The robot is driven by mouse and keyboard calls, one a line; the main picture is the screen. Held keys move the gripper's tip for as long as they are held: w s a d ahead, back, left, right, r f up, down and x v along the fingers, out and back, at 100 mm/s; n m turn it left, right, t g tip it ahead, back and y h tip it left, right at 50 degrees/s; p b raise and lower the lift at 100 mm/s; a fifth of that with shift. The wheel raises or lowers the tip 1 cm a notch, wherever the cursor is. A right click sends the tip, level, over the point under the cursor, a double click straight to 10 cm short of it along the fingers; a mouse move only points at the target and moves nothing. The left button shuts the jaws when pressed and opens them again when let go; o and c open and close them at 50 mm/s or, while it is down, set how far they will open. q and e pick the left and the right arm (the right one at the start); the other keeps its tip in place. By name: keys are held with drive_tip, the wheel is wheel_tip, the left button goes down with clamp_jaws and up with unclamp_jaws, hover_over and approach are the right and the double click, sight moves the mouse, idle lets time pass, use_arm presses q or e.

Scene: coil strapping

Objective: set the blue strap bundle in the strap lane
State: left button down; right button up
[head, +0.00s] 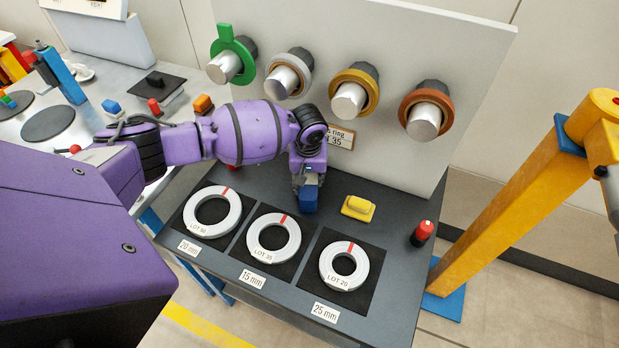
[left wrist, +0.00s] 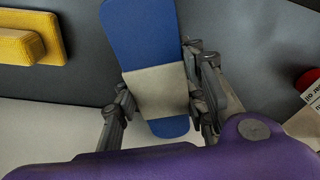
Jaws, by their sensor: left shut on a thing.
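The blue strap bundle (head: 309,197) is at the back of the dark bench, below the upright panel. In the left wrist view the bundle (left wrist: 143,40) is a long blue piece with rounded ends and a pale band around it. My left gripper (head: 307,181) points down and is shut on the bundle. In the left wrist view its fingers (left wrist: 162,108) lie on both sides of the pale band. I cannot tell whether the bundle touches the bench. No strap lane can be made out. My right gripper is not in view.
Three white rings, LOT 50 (head: 190,213), LOT 35 (head: 254,235) and LOT 20 (head: 328,262), lie on black pads in front. A yellow block (head: 358,208) and a red-topped cylinder (head: 422,233) stand to the right. The panel (head: 400,55) carries several pegs behind. A yellow post (head: 520,205) stands right.

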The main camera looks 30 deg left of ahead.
use_arm(q)
drive_tip(key=shift+r, duration=0.15)
drive_tip(key=c, duration=1.1)
unclamp_jaws()
